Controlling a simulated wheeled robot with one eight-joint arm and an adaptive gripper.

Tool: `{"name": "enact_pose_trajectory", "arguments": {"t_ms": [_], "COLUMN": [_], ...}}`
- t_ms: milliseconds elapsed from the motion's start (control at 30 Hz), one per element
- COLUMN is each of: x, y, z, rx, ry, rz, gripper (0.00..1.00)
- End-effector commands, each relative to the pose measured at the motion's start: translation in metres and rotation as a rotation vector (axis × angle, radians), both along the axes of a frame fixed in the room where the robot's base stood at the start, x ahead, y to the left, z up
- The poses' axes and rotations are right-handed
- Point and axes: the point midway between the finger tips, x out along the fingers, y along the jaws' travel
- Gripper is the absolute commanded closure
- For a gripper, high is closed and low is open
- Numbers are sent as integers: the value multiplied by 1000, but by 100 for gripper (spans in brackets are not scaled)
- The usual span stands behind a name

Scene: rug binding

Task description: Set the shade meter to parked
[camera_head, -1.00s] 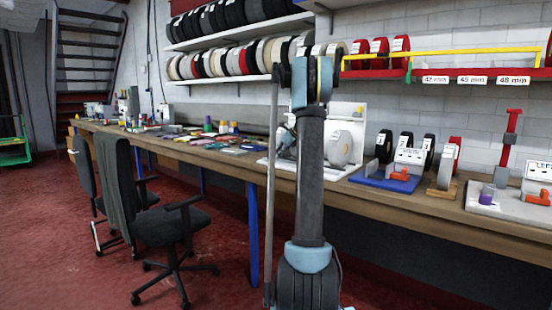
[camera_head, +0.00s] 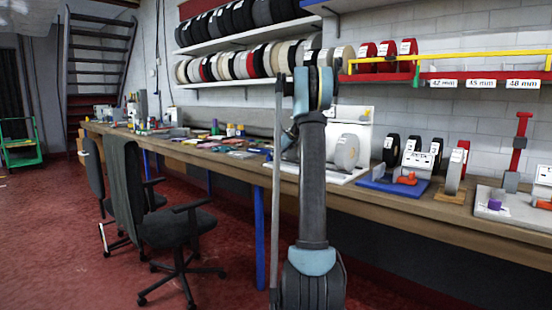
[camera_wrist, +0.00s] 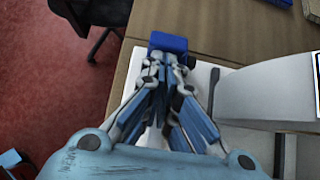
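I cannot tell for certain which thing is the shade meter; no legible label names it. My gripper (camera_wrist: 167,66) points toward the workbench's front edge in the wrist view. Its fingers are close together, with a blue block (camera_wrist: 168,42) at their tips. I cannot tell whether the block is gripped or lies just beyond. In the head view my arm hides the gripper. Behind the arm stands a white stand (camera_head: 364,122) with a grey roll (camera_head: 346,152).
Office chairs (camera_head: 172,228) stand in front at left. Shelves of rolls hang above. Red floor is open at left.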

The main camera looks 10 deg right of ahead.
Motion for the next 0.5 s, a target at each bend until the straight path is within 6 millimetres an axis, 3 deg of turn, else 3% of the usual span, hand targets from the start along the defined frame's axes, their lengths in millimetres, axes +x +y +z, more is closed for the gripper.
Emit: {"name": "enact_pose_trajectory", "arguments": {"t_ms": [267,500], "x": [-23,-50], "y": [-21,-42], "z": [1,36], "rx": [-1,0], "ry": [3,4], "rz": [4,5], "gripper": [100,100]}}
